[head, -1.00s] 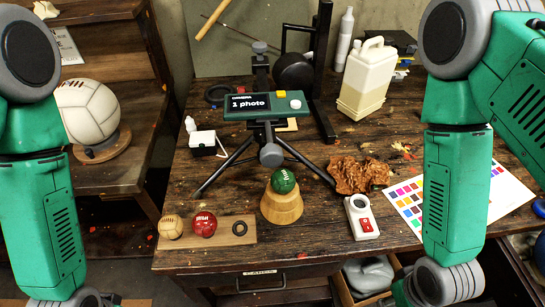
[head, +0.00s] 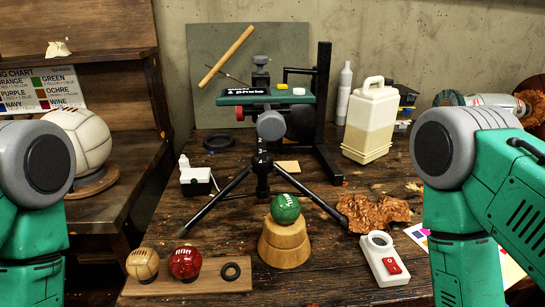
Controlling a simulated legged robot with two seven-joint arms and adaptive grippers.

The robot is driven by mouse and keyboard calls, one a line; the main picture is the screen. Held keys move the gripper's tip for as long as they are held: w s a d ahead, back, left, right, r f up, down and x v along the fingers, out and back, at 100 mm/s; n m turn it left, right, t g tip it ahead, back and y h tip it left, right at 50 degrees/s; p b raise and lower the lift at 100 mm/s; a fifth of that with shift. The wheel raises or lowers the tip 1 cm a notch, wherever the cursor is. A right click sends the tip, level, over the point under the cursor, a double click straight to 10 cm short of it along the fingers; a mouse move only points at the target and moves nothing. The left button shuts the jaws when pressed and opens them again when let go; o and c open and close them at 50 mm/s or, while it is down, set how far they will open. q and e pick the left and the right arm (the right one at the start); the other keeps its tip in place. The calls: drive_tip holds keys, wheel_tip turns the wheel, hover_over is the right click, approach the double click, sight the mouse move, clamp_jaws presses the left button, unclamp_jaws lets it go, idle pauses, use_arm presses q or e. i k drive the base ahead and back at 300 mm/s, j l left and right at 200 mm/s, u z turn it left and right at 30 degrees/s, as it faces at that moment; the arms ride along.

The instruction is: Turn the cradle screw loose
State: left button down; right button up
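A black tripod (head: 263,165) stands on the wooden table and carries a green device (head: 262,97) with white lettering. A large grey round knob (head: 271,125) sits on the tripod head, facing me, just below the device. A smaller grey knob (head: 261,61) tops a black clamp above the device. I cannot tell which of these is the cradle screw. Only the upper links of my arms show, at the left and right edges. Both grippers are out of view.
A green ball (head: 285,209) sits on a wooden stand (head: 284,246) in front of the tripod. A tan ball (head: 142,264) and a red ball (head: 186,262) rest on a board. A cream jug (head: 370,122) and a white gauge with a red button (head: 384,258) stand right.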

sight(270, 125)
drive_tip(key=k+u, duration=0.25)
drive_tip(key=u, duration=0.15)
drive_tip(key=k+j+u, duration=0.15)
drive_tip(key=u, duration=0.3)
drive_tip(key=k+l+u, duration=0.4)
drive_tip(key=k+u, duration=0.4)
drive_tip(key=k, duration=0.2)
